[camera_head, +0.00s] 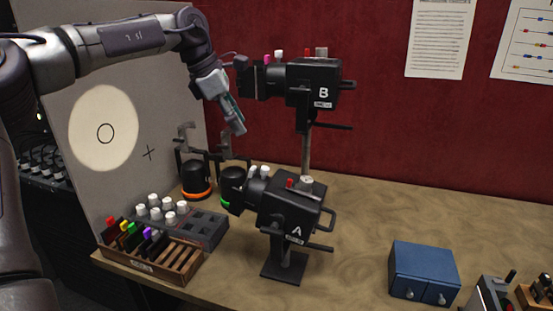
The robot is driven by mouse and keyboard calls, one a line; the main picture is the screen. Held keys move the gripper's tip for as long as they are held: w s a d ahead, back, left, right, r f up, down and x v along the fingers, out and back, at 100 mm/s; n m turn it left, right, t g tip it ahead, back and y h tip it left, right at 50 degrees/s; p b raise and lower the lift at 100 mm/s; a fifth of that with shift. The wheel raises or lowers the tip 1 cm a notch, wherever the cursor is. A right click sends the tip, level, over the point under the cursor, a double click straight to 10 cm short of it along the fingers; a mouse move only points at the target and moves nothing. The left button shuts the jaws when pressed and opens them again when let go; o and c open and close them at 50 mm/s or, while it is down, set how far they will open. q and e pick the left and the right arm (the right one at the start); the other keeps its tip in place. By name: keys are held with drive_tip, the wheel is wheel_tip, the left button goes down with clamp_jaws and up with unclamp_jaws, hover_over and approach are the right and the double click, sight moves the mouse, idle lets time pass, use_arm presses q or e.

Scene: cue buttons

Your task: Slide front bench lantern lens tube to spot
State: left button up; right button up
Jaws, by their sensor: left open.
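The front lantern (289,212), a black box marked A, stands on a post and base at the middle of the bench. Its black lens tube (257,191) points left toward the screen, with white knobs on top. A wider black cylinder (233,181) with a green band is at the tube's left end; I cannot tell whether they are joined. My left gripper (237,120) is open and empty, above and left of lantern A, below the front of lantern B. A pale round light spot (103,128) with a dark ring shows on the grey screen. My right gripper is not in view.
Lantern B (313,85) stands higher behind A on a tall post. An orange-banded black cylinder (195,179) stands left of A. A grey tray (210,223) with white knobs and a wooden rack (178,260) sit at front left. A blue drawer box (424,265) is at right.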

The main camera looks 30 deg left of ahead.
sight(264, 168)
use_arm(q)
drive_tip(key=shift+m, duration=0.3)
drive_tip(key=p+x, duration=0.1)
drive_tip(key=x, duration=0.3)
drive_tip(key=p+x, duration=0.1)
drive_tip(key=x, duration=0.3)
drive_tip(key=p+x, duration=0.1)
drive_tip(key=x, duration=0.3)
drive_tip(key=shift+s+d+p, duration=0.25)
drive_tip(key=shift+d+p, duration=0.05)
drive_tip(key=shift+d, duration=0.05)
drive_tip(key=shift+w+d+f, duration=0.15)
drive_tip(key=shift+w+f, duration=0.1)
drive_tip(key=shift+f, duration=0.4)
drive_tip(key=shift+r, duration=0.1)
clamp_jaws()
